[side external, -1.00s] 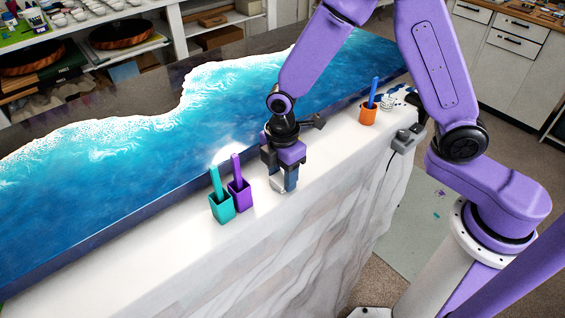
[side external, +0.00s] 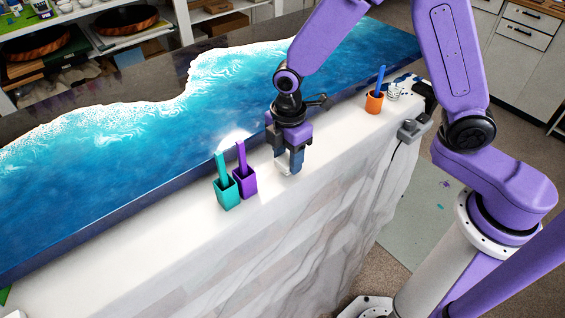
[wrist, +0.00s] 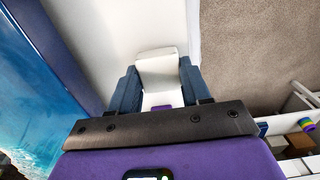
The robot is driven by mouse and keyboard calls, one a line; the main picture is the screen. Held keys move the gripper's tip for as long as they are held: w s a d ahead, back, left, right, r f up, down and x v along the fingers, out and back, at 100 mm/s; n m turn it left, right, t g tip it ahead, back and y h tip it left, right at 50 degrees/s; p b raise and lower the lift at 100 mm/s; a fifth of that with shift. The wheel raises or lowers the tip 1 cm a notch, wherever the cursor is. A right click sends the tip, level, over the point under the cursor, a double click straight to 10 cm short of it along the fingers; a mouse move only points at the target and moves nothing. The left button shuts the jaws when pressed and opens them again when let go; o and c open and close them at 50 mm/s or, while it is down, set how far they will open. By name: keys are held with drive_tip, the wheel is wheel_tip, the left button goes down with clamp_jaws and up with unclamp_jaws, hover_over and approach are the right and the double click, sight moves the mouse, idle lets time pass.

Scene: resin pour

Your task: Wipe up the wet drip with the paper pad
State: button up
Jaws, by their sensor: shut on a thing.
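My gripper (side external: 289,165) is low over the front strip of the white counter (side external: 330,146), to the right of the two cups. In the wrist view my gripper (wrist: 156,88) is shut on the white paper pad (wrist: 160,68), which sits between the two dark blue fingers. Only a small pale part of the pad shows in the side view, and I cannot tell whether it touches the counter. I cannot make out a wet drip for certain in either view; the gripper may hide it.
A teal cup (side external: 228,197) and a purple cup (side external: 246,184), each with a stick, stand left of my gripper. An orange cup (side external: 374,103) with a blue stick stands farther right. The blue resin slab (side external: 130,150) runs behind; the counter's front edge is close.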

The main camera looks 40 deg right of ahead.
drive_tip(key=shift+r, duration=3.2)
